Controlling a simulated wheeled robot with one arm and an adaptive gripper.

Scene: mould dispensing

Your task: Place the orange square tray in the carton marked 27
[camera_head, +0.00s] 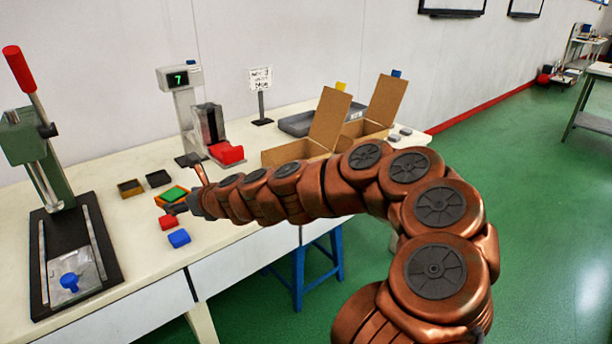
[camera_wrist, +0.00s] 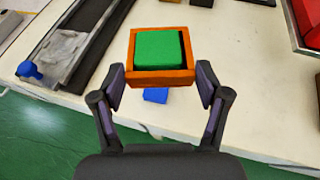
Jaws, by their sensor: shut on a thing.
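The orange square tray (camera_wrist: 160,77) holds a green block (camera_wrist: 157,47). My gripper (camera_wrist: 160,70) is shut on this tray, with one finger at each side. In the head view the tray (camera_head: 160,199) is over the left part of the white table, and my gripper (camera_head: 180,207) is partly hidden by my arm. Two open brown cartons stand further right, a near one (camera_head: 288,153) and a far one (camera_head: 365,128), with flaps raised. My arm hides part of them. I cannot read a 27 on either carton.
A red block (camera_head: 168,222) and a blue block (camera_head: 179,238) lie near the tray. Two small dark trays (camera_head: 131,188) (camera_head: 158,178) lie behind it. A green press (camera_head: 45,160) stands left. A display stand (camera_head: 180,78) and red-trayed dispenser (camera_head: 226,153) stand between tray and cartons.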

